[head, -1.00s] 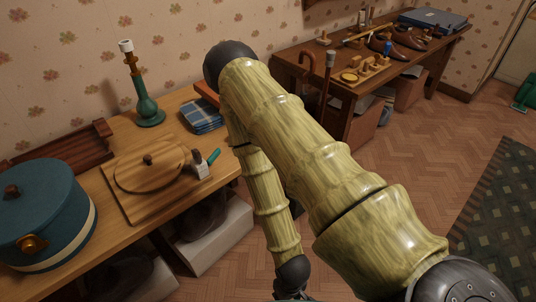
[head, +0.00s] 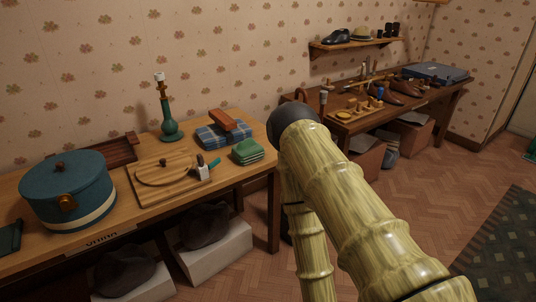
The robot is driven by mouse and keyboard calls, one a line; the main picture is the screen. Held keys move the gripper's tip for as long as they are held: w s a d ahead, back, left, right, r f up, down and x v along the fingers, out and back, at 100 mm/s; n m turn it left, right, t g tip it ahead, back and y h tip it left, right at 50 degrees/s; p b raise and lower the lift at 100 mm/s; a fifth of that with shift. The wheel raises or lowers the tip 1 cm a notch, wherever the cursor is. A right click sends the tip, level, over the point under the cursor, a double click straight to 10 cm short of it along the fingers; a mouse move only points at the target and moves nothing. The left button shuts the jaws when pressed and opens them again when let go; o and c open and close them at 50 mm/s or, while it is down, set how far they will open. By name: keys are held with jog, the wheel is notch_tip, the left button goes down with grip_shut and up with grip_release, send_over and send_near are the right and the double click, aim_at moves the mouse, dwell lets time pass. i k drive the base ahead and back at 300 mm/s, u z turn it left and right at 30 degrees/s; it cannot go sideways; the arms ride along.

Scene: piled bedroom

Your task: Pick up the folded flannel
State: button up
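Two folded cloths lie at the right end of the near wooden table (head: 100,238). One is a green folded cloth (head: 247,153) near the front right corner, with lighter edges showing between its layers. The other is a blue plaid folded cloth (head: 213,137) just behind it, with a reddish-brown block (head: 223,119) on top. I cannot tell for sure which one is the flannel. My bamboo-patterned arm stands to the right of the table, apart from both cloths in the picture. My gripper is below the bottom edge of the view.
A teal candlestick-like lamp base (head: 170,122), a wooden board (head: 143,192) with a small teal-handled tool (head: 207,168), and a round blue box (head: 68,190) share the table. A second table (head: 345,127) holds shoes and small items. A wall shelf (head: 350,45) hangs above.

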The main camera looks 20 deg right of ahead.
aim_at(248, 151)
jog(key=z, duration=0.15)
jog(key=i, duration=0.9)
